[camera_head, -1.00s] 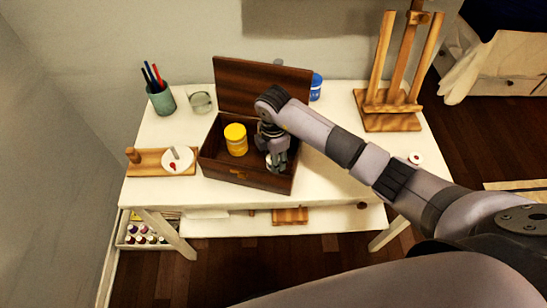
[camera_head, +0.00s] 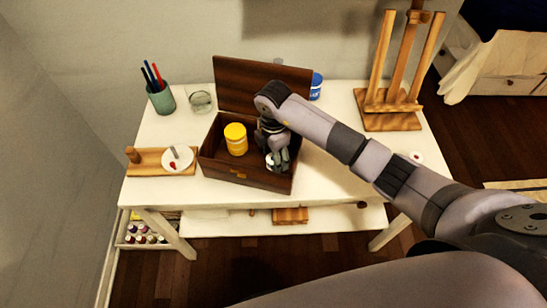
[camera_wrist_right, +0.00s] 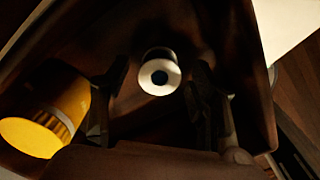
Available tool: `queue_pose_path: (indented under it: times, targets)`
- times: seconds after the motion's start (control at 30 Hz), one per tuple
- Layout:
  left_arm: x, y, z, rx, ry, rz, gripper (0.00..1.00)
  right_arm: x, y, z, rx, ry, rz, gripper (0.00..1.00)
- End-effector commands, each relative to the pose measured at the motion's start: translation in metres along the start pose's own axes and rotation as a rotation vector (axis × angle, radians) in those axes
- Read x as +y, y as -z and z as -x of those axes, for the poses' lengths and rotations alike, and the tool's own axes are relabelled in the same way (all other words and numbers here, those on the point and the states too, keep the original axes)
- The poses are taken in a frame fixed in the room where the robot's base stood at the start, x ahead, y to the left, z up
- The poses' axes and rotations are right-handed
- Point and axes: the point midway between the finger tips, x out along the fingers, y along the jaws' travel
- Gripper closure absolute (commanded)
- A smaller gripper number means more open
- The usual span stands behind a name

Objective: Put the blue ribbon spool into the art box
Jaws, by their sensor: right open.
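The art box (camera_head: 206,153) is a dark wooden box with its lid (camera_head: 262,84) standing open on the white table. My right gripper (camera_head: 276,158) is down in its right half; it is open. In the right wrist view, a spool with a white round end and dark centre (camera_wrist_right: 159,75) lies inside the box, ahead of my open fingers (camera_wrist_right: 155,105) and between them in the picture. Any ribbon on it is too dark to tell its colour. It shows in the head view as a small pale patch (camera_head: 269,162) beside the fingers. My left gripper is out of view.
A yellow jar (camera_head: 236,139) stands in the box, left of my gripper. A blue jar (camera_head: 316,87) stands behind the box, an easel (camera_head: 390,122) at right, and a pen cup (camera_head: 161,100) and glass (camera_head: 201,102) at left. A wooden board (camera_head: 147,168) holds a white palette (camera_head: 178,160).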

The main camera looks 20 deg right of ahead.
Motion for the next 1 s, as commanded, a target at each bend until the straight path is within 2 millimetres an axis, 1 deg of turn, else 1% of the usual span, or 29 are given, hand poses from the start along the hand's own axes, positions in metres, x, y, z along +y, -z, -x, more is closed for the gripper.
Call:
queue_pose_path:
  times: [0.03,0.3,0.4,0.5,0.6,0.7,1.0]
  targets:
    - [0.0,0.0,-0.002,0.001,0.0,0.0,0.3,0.002,-0.001,0.01,-0.001,-0.006,0.002,0.46]
    - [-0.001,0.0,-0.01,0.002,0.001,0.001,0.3,0.002,-0.001,0.068,-0.001,-0.007,0.001,0.46]
    - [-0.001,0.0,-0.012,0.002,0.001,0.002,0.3,0.001,-0.001,0.085,-0.001,-0.005,0.0,0.46]
    - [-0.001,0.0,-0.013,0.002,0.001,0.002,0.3,0.001,0.0,0.098,-0.001,-0.003,0.0,0.46]
    - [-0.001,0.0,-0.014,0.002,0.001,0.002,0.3,0.0,0.0,0.105,0.0,-0.003,0.0,0.46]
    - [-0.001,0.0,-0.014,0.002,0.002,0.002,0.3,0.0,0.0,0.108,0.0,-0.001,0.0,0.46]
    - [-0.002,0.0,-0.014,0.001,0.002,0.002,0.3,0.0,0.0,0.108,0.0,-0.001,0.0,0.46]
